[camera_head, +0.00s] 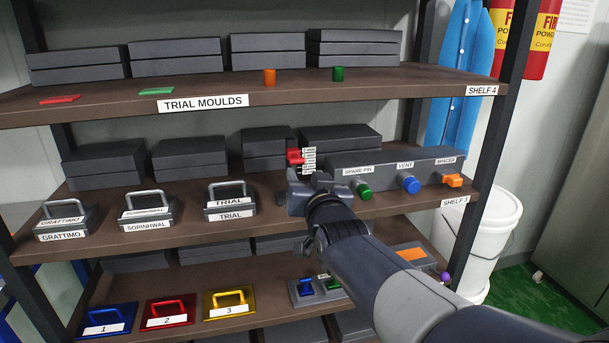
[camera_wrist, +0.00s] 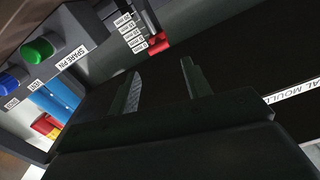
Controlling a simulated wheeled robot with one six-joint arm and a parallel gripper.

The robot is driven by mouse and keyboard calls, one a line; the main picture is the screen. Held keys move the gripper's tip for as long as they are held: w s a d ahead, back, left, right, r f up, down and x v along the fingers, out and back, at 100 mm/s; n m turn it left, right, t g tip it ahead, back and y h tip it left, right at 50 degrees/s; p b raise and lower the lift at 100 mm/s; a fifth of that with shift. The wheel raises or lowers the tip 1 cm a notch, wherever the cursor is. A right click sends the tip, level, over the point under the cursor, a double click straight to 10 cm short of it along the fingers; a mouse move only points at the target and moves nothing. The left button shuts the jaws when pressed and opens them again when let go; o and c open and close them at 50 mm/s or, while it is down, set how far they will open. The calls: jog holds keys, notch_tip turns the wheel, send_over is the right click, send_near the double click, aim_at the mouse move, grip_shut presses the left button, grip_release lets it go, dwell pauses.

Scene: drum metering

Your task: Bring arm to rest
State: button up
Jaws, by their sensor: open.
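My arm reaches up from the lower right in the head view, and my gripper (camera_head: 302,180) is in front of the middle shelf (camera_head: 270,213), below a red part (camera_head: 295,156) beside a stack of small white labels. In the wrist view my gripper (camera_wrist: 161,72) has its two fingers apart with nothing between them. The red part also shows in the wrist view (camera_wrist: 158,44), beyond the fingertips. Part of the shelf's contents behind my gripper is hidden.
A grey box (camera_head: 415,165) with green, blue and orange parts is close right of my gripper. Labelled handled blocks (camera_head: 230,202) stand to the left. The upper shelf (camera_head: 130,100) overhangs above. A white bucket (camera_head: 485,235) stands right of the rack.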

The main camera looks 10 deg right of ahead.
aim_at(296, 163)
dwell(0.3)
jog(key=w+p, duration=0.1)
jog(key=w, duration=1)
jog(key=shift+f, duration=0.75)
jog(key=shift+s+f, duration=0.1)
jog(key=shift+f, duration=0.25)
